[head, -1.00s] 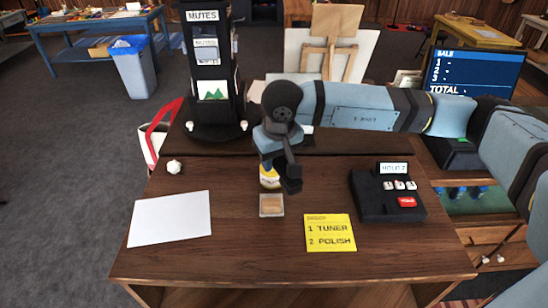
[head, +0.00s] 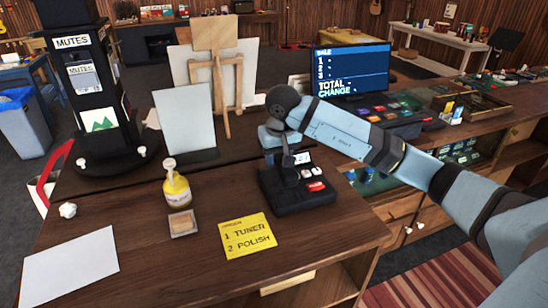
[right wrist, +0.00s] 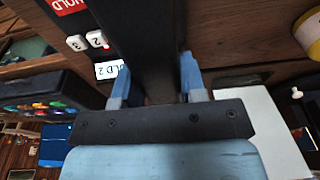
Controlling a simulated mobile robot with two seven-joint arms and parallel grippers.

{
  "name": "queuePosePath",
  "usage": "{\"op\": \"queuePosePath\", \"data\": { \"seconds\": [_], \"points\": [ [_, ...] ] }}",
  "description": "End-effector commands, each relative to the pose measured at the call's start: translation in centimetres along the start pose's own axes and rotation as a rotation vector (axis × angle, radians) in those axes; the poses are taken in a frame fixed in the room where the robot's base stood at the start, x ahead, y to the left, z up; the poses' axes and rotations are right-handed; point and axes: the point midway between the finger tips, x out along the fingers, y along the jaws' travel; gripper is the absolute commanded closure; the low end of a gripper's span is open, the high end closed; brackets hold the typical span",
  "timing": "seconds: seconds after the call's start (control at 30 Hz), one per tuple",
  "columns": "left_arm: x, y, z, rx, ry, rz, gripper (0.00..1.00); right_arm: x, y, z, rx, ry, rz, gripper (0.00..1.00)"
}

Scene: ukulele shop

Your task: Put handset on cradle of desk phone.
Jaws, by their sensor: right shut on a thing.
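The desk phone (head: 318,197) is a black box with a small lit screen, pale keys and a red HOLD key, standing on the wooden desk. My right gripper (head: 287,163) is over the phone's left side. In the right wrist view the fingers of my right gripper (right wrist: 155,88) are shut on the dark handset (right wrist: 145,45), a long bar running between them. The phone's screen and keys show just left of it there. The cradle is mostly hidden, and I cannot tell whether the handset touches it. My left gripper is not in view.
A yellow note (head: 246,235), a small wooden-topped square (head: 183,224), a yellow bottle (head: 177,189) and a white sheet (head: 70,264) lie or stand left of the phone. A black display tower (head: 98,120) stands behind left. A till screen (head: 350,70) is behind right.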

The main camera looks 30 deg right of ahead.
Motion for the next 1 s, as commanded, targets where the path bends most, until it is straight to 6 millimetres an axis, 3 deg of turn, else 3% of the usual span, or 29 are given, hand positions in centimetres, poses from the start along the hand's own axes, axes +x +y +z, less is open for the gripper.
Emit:
{"op": "queuePosePath", "data": {
  "seconds": [0.2,0.5,1.0],
  "points": [
    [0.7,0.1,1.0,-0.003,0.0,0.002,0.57,2.8,-0.1,0.5,0.0,-0.002,-0.001,0.94],
    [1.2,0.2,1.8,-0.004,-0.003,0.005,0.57,5.3,0.0,0.8,0.0,0.0,0.0,0.94],
    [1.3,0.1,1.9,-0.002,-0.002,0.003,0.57,5.8,0.0,0.9,0.0,0.001,0.0,0.94]
  ]
}}
